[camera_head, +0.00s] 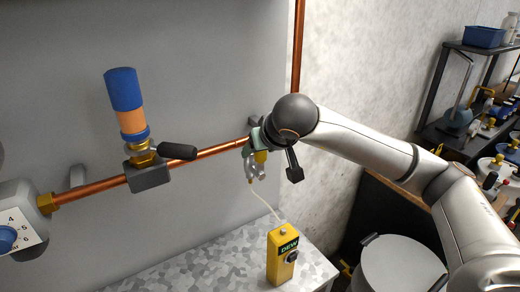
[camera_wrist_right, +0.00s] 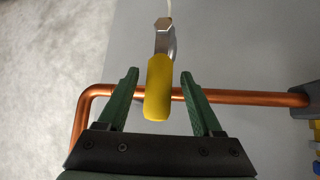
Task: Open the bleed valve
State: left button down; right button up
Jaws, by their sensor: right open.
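The bleed valve has a yellow lever (camera_wrist_right: 158,90) and a silver metal body (camera_wrist_right: 163,35) in the right wrist view. In the head view its lever (camera_head: 261,156) shows small by the copper pipe, partly hidden by my gripper. My right gripper (camera_wrist_right: 160,75) is open, its green fingers on either side of the lever, with a visible gap on both sides. In the head view my right gripper (camera_head: 254,150) is at the right end of the horizontal pipe. My left gripper is in neither view.
The copper pipe (camera_head: 95,187) runs along the grey panel. A blue-orange cylinder (camera_head: 126,98) stands on a fitting with a black handle (camera_head: 177,151). A yellow "DEW" meter (camera_head: 282,258) stands on the bench (camera_head: 215,268) below. A numbered dial (camera_head: 14,232) is at left.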

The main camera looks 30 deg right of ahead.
jog(key=b+v, duration=0.1)
jog(key=v, duration=1.1)
jog(key=shift+s, duration=0.25)
jog(key=shift+r, duration=0.1)
